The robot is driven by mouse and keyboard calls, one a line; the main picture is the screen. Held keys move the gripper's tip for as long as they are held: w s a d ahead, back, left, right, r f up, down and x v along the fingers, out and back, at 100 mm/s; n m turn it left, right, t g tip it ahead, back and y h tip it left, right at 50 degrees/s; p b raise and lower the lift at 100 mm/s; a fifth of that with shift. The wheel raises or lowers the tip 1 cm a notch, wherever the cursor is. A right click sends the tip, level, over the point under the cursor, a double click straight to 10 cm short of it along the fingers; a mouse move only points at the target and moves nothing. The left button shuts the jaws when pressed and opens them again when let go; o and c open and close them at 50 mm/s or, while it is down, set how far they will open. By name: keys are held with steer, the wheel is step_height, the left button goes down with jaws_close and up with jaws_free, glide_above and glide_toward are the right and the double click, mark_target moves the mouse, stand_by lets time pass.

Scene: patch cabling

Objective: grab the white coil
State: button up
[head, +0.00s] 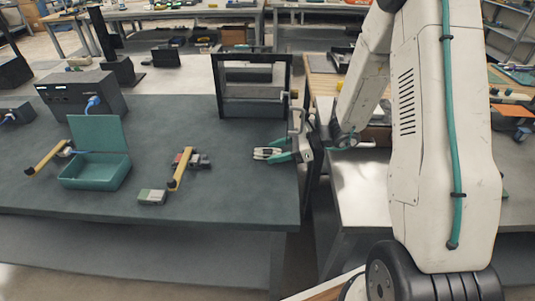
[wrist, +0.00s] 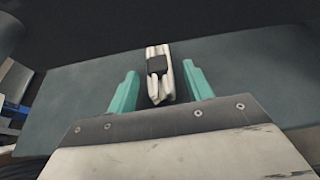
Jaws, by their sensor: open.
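The white coil (wrist: 166,92) shows in the wrist view as a narrow white bundle with a black band across it. It lies between the two green fingers of my gripper (wrist: 157,88), with a gap on each side. My gripper is open. In the head view, the coil (head: 266,153) is near the right end of the dark table, and my gripper (head: 278,154) reaches it from the right. Its right part is hidden by the fingers there. I cannot tell the height of the fingers over the table.
On the dark table (head: 230,195) stand a green open box (head: 95,172), a black frame (head: 253,105), a black box with a blue cable (head: 80,96), yellow-handled tools (head: 180,167) and a small grey-green block (head: 152,197). The table's right edge is close to my gripper.

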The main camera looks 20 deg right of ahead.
steer(key=shift+w+a+f, duration=0.1)
steer(key=shift+a, duration=0.15)
steer(key=c, duration=1.1)
steer(key=shift+o, duration=0.2)
